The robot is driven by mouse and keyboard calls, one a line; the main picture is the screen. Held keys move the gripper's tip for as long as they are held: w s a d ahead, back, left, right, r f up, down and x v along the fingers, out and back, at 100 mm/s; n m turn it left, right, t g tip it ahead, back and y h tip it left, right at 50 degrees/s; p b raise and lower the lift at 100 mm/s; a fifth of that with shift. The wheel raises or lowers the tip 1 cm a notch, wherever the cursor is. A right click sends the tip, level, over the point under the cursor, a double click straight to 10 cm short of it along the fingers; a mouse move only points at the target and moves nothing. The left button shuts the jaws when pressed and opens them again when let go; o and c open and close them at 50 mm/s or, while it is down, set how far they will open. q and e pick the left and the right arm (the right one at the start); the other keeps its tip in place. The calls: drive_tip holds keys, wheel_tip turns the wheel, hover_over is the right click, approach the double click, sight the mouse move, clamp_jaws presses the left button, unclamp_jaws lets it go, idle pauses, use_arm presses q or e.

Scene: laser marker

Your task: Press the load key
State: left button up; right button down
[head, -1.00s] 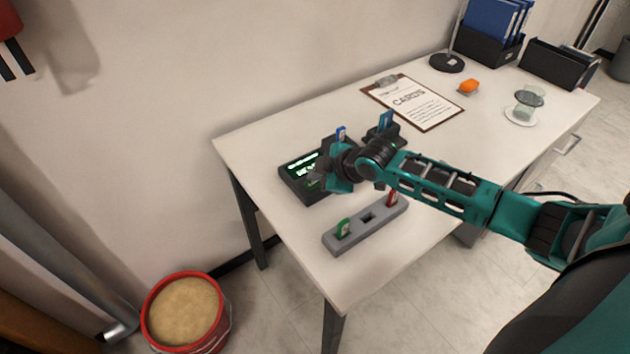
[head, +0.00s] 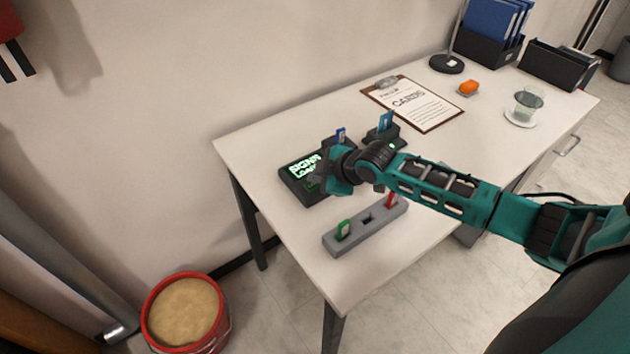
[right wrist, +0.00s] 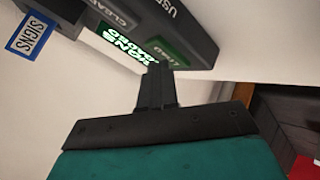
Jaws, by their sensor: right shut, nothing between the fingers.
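A dark device (head: 290,175) with a lit green screen (head: 305,164) lies on the desk. In the right wrist view, the screen (right wrist: 118,45) reads "SIGNS LOADED", upside down. The green load key (right wrist: 168,50) is on the device beside the screen, and a grey "CLEAR" key (right wrist: 115,15) is farther along. My right gripper (head: 318,183) is shut and empty over the device's near side. Its fingertips (right wrist: 156,68) overlap the edge of the load key; I cannot tell whether they touch it. My left gripper is not in view.
A grey rack (head: 345,245) with green and red cards is in front. A clipboard (head: 425,110) lies farther back.

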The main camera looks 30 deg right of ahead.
sight(318, 186)
drive_tip(key=shift+r+p, duration=0.55)
drive_tip(key=shift+r, duration=0.15)
wheel_tip(318, 186, up, 3)
drive_tip(key=shift+f+p, duration=0.2)
drive_tip(key=shift+p, duration=0.55)
drive_tip(key=shift+r, duration=1.15)
drive_tip(key=shift+s, duration=0.1)
